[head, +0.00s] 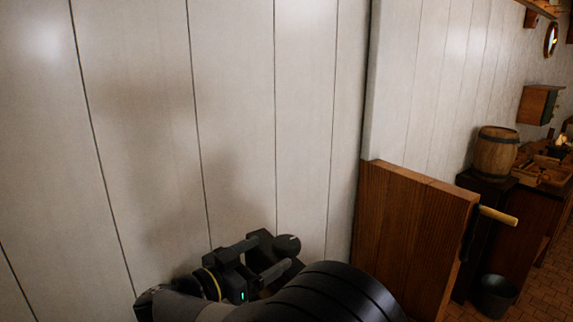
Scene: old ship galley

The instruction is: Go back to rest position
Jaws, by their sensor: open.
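My gripper (272,256) shows at the bottom middle of the head view, close in front of the white plank wall. It is black, with two fingers apart and nothing visible between them. My black arm link covers part of the view just below and to the right of it. The gripper hangs in free air, and I cannot tell its exact distance from the wall.
A white plank wall (150,120) fills the left and middle. To the right stand a brown wooden panel (400,220), a dark bucket (494,297) on the tiled floor and a barrel (495,153) on a dark counter. A wooden-handled tool (498,215) sticks out beside the panel.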

